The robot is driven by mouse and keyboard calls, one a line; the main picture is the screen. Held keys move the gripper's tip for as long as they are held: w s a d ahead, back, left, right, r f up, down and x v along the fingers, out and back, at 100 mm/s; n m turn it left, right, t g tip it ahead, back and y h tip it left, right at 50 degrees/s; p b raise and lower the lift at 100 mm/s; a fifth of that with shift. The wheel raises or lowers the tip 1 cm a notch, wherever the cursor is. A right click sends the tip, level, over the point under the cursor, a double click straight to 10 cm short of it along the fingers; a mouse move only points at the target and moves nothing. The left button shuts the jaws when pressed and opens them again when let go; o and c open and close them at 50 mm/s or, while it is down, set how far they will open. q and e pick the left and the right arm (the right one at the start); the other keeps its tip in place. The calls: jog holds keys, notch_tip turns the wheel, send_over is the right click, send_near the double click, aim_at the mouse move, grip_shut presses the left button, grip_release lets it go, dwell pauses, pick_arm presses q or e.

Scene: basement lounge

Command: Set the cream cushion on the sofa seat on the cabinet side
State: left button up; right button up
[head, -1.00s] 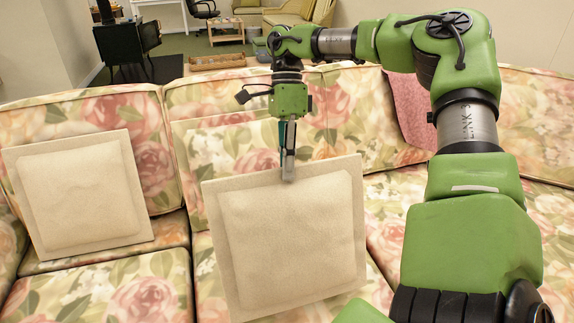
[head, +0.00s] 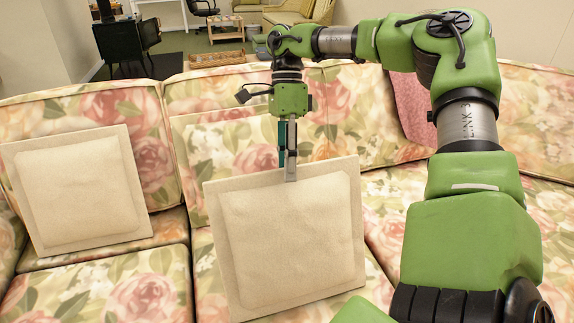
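My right gripper (head: 287,165) points down at the top edge of a cream square cushion (head: 290,235) and is shut on that edge. This cushion is upright, slightly tilted, in front of the middle part of the floral sofa (head: 415,195). Whether its bottom edge touches the seat is unclear. A second cream cushion (head: 80,190) leans upright on the left seat. A floral square cushion (head: 205,135) leans against the backrest behind the gripped one and is partly hidden. My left gripper is out of view. I cannot tell which piece is the cabinet.
A pink throw (head: 410,105) hangs over the backrest at right, partly behind my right arm. Behind the sofa stand a black box-like piece (head: 120,42), a low wooden shelf (head: 226,27) and a green-yellow armchair (head: 285,12). The front left seat (head: 110,285) is bare.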

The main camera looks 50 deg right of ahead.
jog(key=v, duration=1.2)
dwell(1.1)
